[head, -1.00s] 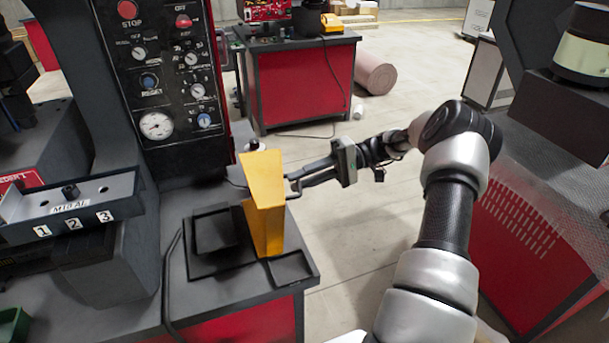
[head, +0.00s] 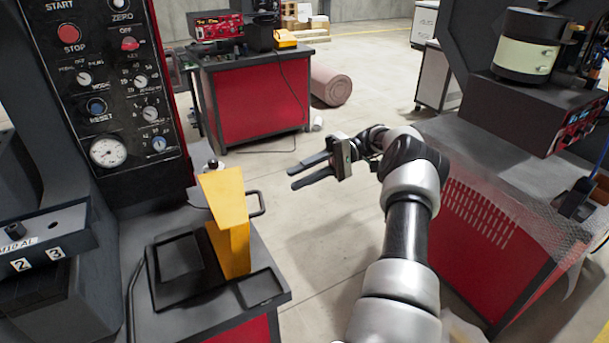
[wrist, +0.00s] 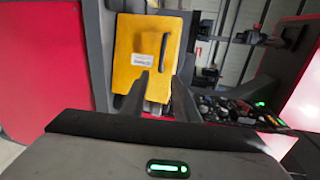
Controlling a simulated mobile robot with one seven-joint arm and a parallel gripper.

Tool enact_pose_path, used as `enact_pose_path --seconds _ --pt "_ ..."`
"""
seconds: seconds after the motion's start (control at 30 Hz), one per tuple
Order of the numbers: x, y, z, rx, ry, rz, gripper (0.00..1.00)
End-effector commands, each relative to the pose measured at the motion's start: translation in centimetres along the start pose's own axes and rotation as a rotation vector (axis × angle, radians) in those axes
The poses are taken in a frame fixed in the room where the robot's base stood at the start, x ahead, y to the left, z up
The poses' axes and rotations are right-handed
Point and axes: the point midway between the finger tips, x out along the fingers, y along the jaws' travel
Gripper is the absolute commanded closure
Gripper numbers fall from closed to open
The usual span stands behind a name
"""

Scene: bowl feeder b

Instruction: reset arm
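My gripper (head: 305,171) is to the right of the yellow part (head: 230,225) in the head view, clear of its black handle (head: 256,203). Its two dark fingers point left and are spread apart, with nothing between them. The yellow part stands upright in a black tray on the dark table top. In the wrist view the fingers (wrist: 157,90) are also apart, and the yellow face (wrist: 150,48) with a white label and a dark handle lies beyond them.
A control panel (head: 105,90) with knobs and a gauge rises at left. A red bench (head: 258,100) stands at the back, with a rolled mat (head: 331,86) beside it. At right is a red machine cabinet (head: 470,230) with mesh. Open floor lies in the middle.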

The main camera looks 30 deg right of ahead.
Motion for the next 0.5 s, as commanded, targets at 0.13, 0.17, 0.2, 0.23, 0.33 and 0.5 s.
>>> enact_pose_path --seconds 0.13,0.17,0.2,0.23,0.33,0.5 --pt "-1.01 0.04 0.04 -0.001 -0.001 0.0 0.72" --pt "-1.11 0.03 0.05 0.0 -0.001 0.0 0.72" --pt "-1.21 0.02 0.06 0.0 -0.001 0.0 0.72" --pt "-1.26 0.01 0.06 0.0 -0.001 0.0 0.72" --pt "-1.3 0.0 0.07 0.001 -0.001 0.0 0.72" --pt "-1.28 -0.01 0.07 0.0 -0.001 0.0 0.72"
